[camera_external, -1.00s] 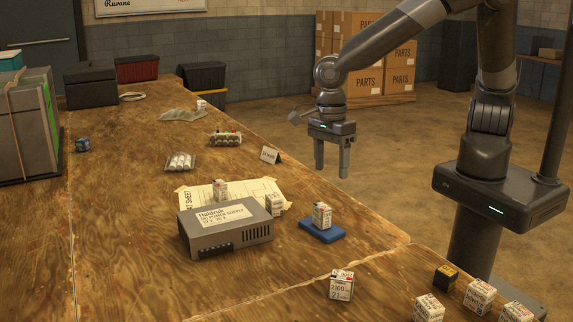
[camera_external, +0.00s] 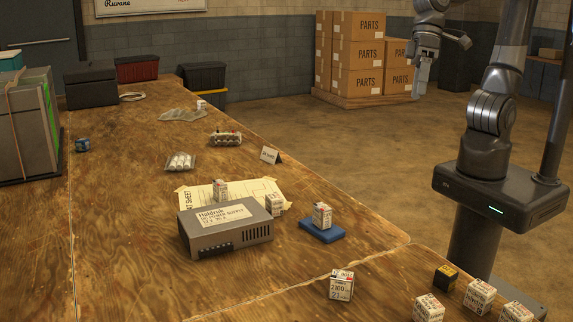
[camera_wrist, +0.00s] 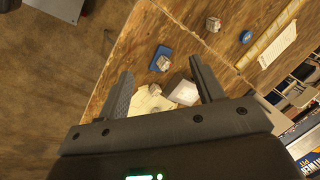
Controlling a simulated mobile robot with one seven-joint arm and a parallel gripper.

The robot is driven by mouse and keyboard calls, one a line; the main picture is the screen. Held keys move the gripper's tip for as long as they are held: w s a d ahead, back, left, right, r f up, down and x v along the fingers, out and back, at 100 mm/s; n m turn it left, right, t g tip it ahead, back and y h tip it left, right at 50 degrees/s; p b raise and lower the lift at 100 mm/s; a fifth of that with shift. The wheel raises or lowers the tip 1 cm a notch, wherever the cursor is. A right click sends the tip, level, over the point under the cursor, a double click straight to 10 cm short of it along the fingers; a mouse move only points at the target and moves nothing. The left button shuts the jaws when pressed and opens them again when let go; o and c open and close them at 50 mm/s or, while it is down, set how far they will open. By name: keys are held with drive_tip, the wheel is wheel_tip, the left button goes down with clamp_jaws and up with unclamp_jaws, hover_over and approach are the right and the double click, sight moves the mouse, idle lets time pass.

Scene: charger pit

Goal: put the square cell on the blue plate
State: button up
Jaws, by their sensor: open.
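The blue plate (camera_external: 322,232) lies flat near the right edge of the workbench. A small white box-shaped cell with red and dark print (camera_external: 321,215) stands upright on it. In the wrist view the blue plate (camera_wrist: 157,53) and the cell on it (camera_wrist: 163,63) show beyond my fingers. My gripper (camera_external: 418,93) is raised off the bench's right side, in front of the stacked cartons, apart from plate and cell. The wrist view shows the fingers of my gripper (camera_wrist: 164,86) spread wide with nothing held between them.
A grey power supply (camera_external: 228,230) stands left of the plate, with similar cells (camera_external: 220,189) and (camera_external: 275,205) by it on a paper sheet (camera_external: 255,189). Another labelled cell (camera_external: 341,285) stands nearer the front. Several more boxes sit at the front right.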

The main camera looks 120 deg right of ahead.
drive_tip(key=s+r+n+t+h, duration=0.2)
drive_tip(key=s+n, duration=0.4)
drive_tip(key=n, duration=0.1)
drive_tip(key=shift+s+a+r+n, duration=0.15)
drive_tip(key=shift+s+a+n, duration=0.05)
drive_tip(key=shift+s+n, duration=0.2)
